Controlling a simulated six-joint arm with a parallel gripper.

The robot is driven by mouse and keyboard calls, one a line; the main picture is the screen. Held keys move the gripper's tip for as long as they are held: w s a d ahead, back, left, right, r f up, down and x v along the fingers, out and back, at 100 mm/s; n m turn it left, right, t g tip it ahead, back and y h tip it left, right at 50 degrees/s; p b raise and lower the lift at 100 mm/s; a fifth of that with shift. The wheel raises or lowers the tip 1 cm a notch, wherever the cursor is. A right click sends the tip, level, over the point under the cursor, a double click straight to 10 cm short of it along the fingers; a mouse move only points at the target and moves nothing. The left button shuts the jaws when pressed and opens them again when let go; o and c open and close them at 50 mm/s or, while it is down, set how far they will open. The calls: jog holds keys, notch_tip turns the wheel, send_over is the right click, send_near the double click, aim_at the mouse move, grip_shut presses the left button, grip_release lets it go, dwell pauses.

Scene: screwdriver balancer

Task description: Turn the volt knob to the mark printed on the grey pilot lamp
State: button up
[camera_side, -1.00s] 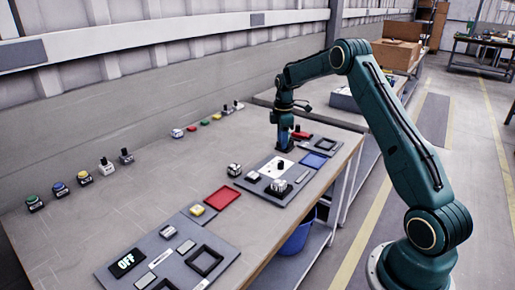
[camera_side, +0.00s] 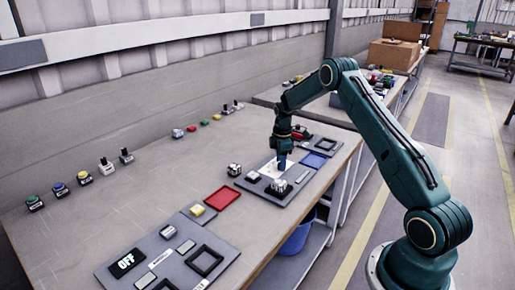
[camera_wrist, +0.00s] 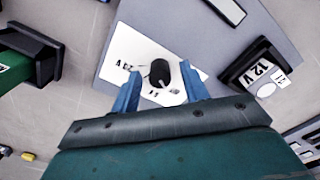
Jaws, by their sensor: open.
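The volt knob (camera_wrist: 159,73) is black and stands on a white plate (camera_wrist: 122,58) printed with "24 V" and other marks, some too small to read. In the side view the white plate (camera_side: 267,170) lies on a grey panel, and my gripper hides the knob. My gripper (camera_wrist: 160,80) is open, its blue fingers on either side of the knob, with gaps left and right. It also shows in the side view (camera_side: 283,160), pointing down over the plate. A dark block with a white "12 V" label (camera_wrist: 259,70) stands right of the plate; I cannot tell if it is the grey pilot lamp.
A green block (camera_wrist: 22,62) is at left in the wrist view.

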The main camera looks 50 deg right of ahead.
grip_shut()
jog(key=shift+m, duration=0.5)
jog(key=m, duration=0.2)
jog(key=shift+m, duration=0.4)
jog(key=m, duration=0.4)
jog(key=shift+m, duration=0.3)
jog(key=m, duration=0.3)
jog(key=shift+m, duration=2.2)
